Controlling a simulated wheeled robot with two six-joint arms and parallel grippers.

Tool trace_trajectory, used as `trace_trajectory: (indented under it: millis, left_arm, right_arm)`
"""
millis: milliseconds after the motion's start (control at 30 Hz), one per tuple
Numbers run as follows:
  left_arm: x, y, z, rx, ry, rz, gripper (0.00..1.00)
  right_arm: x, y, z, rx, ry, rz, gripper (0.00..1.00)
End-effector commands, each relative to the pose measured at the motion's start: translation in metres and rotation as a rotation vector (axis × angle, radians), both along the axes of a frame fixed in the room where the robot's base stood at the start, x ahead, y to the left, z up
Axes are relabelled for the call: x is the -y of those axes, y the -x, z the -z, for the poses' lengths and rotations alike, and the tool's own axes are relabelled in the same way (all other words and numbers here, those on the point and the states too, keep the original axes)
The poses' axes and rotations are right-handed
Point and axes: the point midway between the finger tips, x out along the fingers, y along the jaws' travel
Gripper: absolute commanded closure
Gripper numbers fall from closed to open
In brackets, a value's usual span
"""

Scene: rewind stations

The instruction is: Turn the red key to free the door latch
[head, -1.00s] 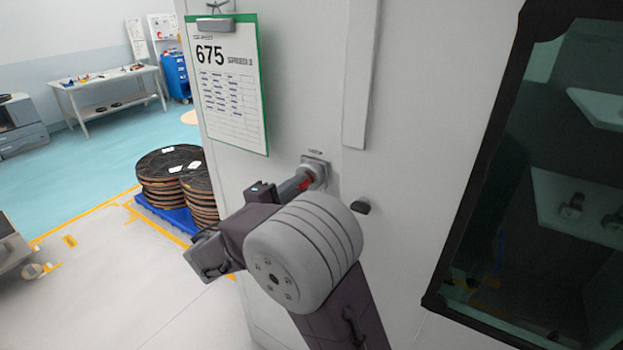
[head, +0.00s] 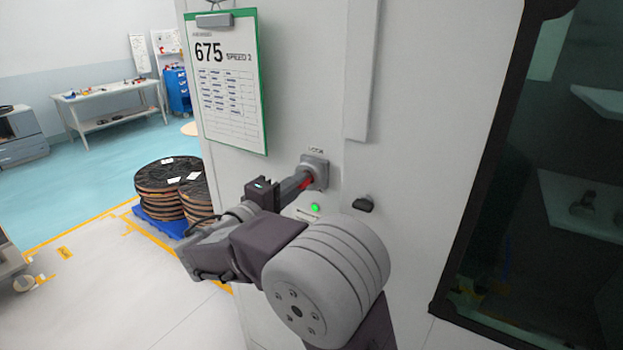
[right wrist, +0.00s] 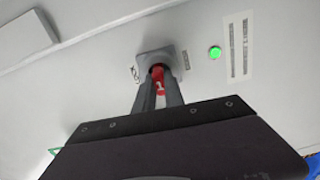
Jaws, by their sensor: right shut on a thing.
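The red key (head: 307,183) sits in a square grey lock plate (head: 316,168) on the pale machine front. My right gripper (head: 302,184) is shut on the red key, with its fingers on either side of it. In the right wrist view the red key (right wrist: 158,79) shows between the two dark fingers, in the round hole of the lock plate (right wrist: 157,58). A green light (head: 315,208) glows just below the lock; it also shows in the right wrist view (right wrist: 215,52). My left gripper is not in view.
A clipboard (head: 228,85) hangs above left. Stacked reels (head: 170,185) stand on a blue pallet on the floor at left.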

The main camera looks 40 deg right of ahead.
Motion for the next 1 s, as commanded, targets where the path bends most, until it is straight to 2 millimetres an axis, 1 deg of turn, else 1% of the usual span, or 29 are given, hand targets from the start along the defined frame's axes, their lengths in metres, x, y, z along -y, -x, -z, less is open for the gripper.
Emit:
trace_trajectory:
  millis: [33,300,333,367,400,433,700,767,867,1000]
  left_arm:
    - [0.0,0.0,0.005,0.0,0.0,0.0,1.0]
    - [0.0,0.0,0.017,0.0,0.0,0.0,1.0]
    - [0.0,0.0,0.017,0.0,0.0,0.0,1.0]
    - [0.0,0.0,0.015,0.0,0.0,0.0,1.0]
    - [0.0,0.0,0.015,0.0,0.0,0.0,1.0]
    - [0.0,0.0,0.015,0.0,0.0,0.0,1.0]
    - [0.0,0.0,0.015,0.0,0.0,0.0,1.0]
    - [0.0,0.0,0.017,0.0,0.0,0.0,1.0]
    - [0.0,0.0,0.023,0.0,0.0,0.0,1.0]
    - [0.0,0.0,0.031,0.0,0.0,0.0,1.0]
  right_arm:
    - [0.0,0.0,0.003,0.011,-0.006,0.0,1.0]
    - [0.0,0.0,0.003,0.073,-0.033,0.0,1.0]
    - [0.0,0.0,0.002,0.076,-0.034,0.0,0.84]
    - [0.0,0.0,0.001,0.074,-0.033,0.0,0.75]
    - [0.0,0.0,0.0,0.074,-0.033,0.0,0.64]
    - [0.0,0.0,0.0,0.073,-0.033,0.0,0.61]
    - [0.0,0.0,0.0,0.073,-0.032,0.0,0.61]
    - [-0.003,0.001,0.001,0.074,-0.032,-0.002,0.61]
    - [-0.019,0.005,0.002,0.075,-0.032,-0.006,0.61]
    - [-0.049,0.017,0.003,0.074,-0.033,-0.007,0.61]
